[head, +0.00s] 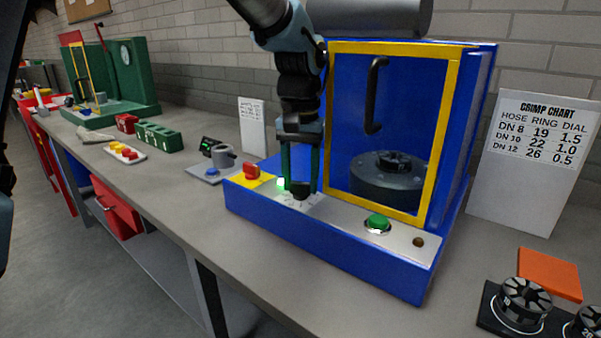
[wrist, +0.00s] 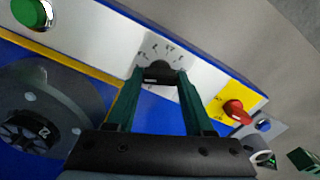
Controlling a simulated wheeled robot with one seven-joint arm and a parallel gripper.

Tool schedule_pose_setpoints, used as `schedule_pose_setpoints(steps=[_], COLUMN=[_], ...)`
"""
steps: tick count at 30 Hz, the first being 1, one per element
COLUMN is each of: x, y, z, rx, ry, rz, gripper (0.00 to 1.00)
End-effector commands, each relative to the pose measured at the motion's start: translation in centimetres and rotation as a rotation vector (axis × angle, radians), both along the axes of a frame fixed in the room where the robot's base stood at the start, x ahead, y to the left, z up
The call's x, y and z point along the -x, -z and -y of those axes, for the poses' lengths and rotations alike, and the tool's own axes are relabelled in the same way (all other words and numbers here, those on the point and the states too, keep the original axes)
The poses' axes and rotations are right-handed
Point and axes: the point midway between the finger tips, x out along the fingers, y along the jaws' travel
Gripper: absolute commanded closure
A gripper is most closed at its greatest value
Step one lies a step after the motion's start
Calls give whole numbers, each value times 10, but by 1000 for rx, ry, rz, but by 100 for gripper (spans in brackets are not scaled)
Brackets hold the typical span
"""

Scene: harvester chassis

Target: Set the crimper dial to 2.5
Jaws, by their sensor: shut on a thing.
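The blue crimper (head: 330,240) stands on the bench with a yellow-framed door (head: 442,150) in front of its round die head (head: 390,180). Its sloped front panel carries a black dial knob (head: 300,192) on a white scale plate, also seen in the wrist view (wrist: 158,76). My gripper (head: 300,185) reaches down from above with its green fingers shut on the dial knob. In the wrist view the fingertips (wrist: 158,82) sit on both sides of the knob. The scale marks are too small to read surely, and the fingers partly hide the knob's pointer.
A crimp chart (head: 535,150) stands at the right. Die rings (head: 525,298) lie at the front right.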

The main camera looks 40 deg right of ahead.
Motion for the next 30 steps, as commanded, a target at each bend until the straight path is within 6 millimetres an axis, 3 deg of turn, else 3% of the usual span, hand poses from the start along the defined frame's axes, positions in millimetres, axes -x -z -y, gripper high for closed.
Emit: schedule_pose_setpoints(steps=[30], x=[-1], y=[-3], z=[0], rx=[2], ry=[963], rz=[-1], gripper=[100])
